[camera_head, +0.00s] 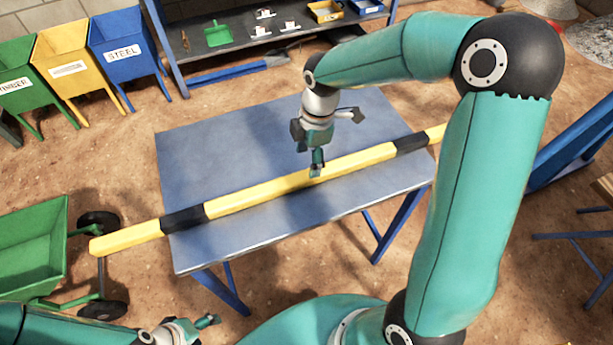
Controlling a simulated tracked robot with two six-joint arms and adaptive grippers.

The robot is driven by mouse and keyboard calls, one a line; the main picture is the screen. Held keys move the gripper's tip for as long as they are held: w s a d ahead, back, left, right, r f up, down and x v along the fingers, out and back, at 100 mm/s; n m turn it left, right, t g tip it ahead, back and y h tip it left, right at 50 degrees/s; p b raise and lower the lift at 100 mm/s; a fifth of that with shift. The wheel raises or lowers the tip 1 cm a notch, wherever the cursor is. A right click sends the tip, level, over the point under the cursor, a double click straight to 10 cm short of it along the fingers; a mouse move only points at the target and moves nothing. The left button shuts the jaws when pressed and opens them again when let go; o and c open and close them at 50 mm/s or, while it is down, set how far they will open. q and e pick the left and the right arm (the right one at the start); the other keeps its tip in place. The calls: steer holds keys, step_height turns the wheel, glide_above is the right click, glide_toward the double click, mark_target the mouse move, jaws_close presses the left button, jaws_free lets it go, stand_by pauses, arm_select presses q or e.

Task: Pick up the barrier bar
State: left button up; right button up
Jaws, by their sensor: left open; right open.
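The barrier bar (255,194) is a long yellow bar with black bands. It lies slantwise across the grey-blue metal table (210,153), and both ends stick out past the table's edges. My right gripper (317,170) is over the bar near its middle, pointing down, with fingertips at or just above the yellow part; I cannot tell whether they touch it. It is open. My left gripper (212,322) is low at the bottom edge, apart from the bar and in front of the table. It is open, and part of that arm is cut off by the frame.
A green wheelbarrow (32,245) stands at the left, close to the bar's left end. Green, yellow and blue skips (122,50) and a shelf with tools (240,50) are behind. A blue steel beam (575,150) is at the right. The tabletop is otherwise clear.

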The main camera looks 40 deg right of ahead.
mark_target(306, 174)
steer(key=shift+w+a+f+p, duration=0.1)
steer(key=shift+a+f+p, duration=0.1)
steer(key=shift+f, duration=1.65)
steer(key=shift+w+a+f+p, duration=0.1)
steer(key=shift+a+f+p, duration=0.1)
steer(key=shift+f, duration=1.65)
jaws_close()
steer(key=shift+d, duration=0.1)
